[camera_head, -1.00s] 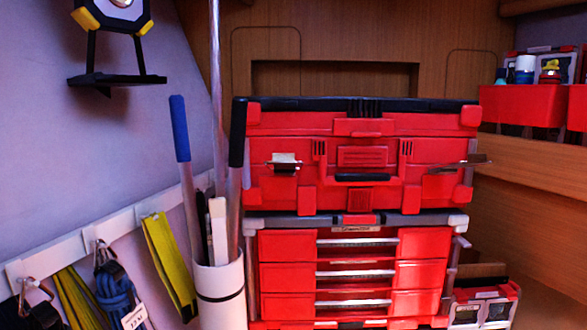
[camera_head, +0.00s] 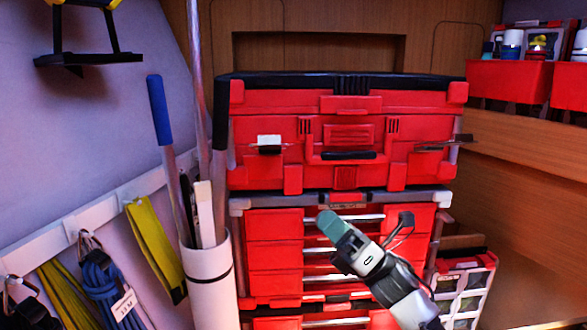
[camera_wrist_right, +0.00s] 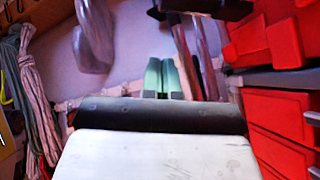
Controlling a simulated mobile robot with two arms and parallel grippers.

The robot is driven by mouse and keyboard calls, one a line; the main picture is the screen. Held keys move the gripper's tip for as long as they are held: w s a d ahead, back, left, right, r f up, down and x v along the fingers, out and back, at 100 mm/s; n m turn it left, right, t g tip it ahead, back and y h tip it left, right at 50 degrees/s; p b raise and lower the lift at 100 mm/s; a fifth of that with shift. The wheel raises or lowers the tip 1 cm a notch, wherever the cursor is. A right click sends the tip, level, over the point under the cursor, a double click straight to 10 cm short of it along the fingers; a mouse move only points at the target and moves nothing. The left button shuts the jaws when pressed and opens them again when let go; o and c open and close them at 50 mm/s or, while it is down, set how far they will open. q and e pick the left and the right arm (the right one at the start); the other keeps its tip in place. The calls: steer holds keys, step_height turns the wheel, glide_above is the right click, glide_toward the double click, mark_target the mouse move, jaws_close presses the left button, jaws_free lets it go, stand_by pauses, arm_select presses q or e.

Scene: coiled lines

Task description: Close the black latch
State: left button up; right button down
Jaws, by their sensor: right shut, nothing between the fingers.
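The upper red toolbox (camera_head: 270,105) has a black lid edge and two latches on its front. My right gripper (camera_head: 328,223), with teal fingertips, is shut and empty below both latches, in front of the drawer unit. Its fingers also show together in the right wrist view (camera_wrist_right: 162,78), slightly blurred. My left gripper is out of view.
A red drawer unit (camera_head: 274,257) stands under the toolbox. A white tube (camera_head: 208,268) with several long-handled tools stands at its left. Straps and a blue rope (camera_head: 98,272) hang on the left wall. Red bins (camera_head: 509,79) sit on the right shelf.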

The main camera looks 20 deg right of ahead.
mark_target(273, 146)
steer(key=p+x, duration=0.2)
steer(key=x, duration=0.2)
steer(key=d+r+p+x, duration=0.1)
steer(key=p+x, duration=0.2)
steer(key=x, duration=0.1)
steer(key=p+x, duration=0.2)
steer(key=x, duration=0.2)
steer(key=shift+w+d+r+p, duration=0.1)
steer(key=shift+d+r+p, duration=0.1)
steer(key=shift+r+p, duration=0.15)
steer(key=shift+w+r, duration=0.1)
steer(key=shift+r, duration=0.15)
steer(key=shift+d+r, duration=0.1)
steer(key=shift+d, duration=0.05)
steer(key=shift+w, duration=0.15)
